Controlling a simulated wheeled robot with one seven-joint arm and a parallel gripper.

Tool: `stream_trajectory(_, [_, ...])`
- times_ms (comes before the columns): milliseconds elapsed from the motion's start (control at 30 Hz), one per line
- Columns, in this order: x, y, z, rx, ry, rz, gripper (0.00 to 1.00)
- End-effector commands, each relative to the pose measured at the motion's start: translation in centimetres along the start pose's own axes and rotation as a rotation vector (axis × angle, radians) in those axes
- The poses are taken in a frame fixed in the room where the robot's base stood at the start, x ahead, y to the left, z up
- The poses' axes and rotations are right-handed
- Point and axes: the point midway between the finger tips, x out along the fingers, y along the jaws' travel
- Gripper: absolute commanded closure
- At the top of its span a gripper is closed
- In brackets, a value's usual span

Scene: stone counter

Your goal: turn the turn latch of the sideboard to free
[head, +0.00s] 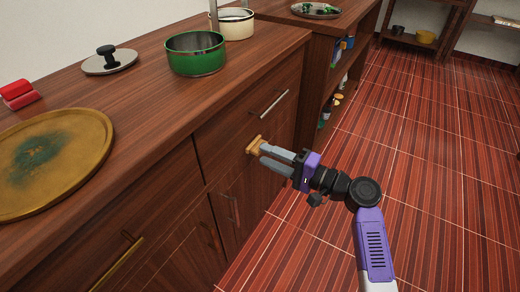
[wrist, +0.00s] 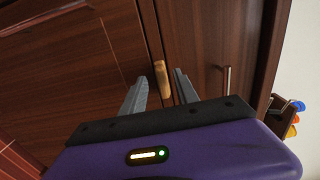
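The turn latch (head: 255,144) is a small tan knob on the front of the dark brown wooden sideboard (head: 225,135), below a drawer with a silver bar handle. In the wrist view the latch (wrist: 161,79) is an upright, slightly tilted bar near the seam between two front panels. My gripper (head: 263,155) is at the latch, reaching in from the right in the head view. Its two grey fingers are apart in the wrist view (wrist: 161,74), with the latch showing between their tips. I cannot tell whether a finger touches it.
On the sideboard top are a gold-brown round tray (head: 95,125), a green pot (head: 196,53), a cream pot (head: 234,24), a lid (head: 109,60) and a red item (head: 17,94). The tiled floor (head: 430,140) to the right is clear.

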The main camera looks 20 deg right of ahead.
Motion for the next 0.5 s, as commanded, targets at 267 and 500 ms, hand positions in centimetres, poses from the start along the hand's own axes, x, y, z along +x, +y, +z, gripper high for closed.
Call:
stream_trajectory(267, [-3.6,-0.1,0.0,0.000,-0.001,0.001,0.64])
stream_trajectory(500, [-4.2,0.0,0.1,0.000,-0.001,0.000,0.64])
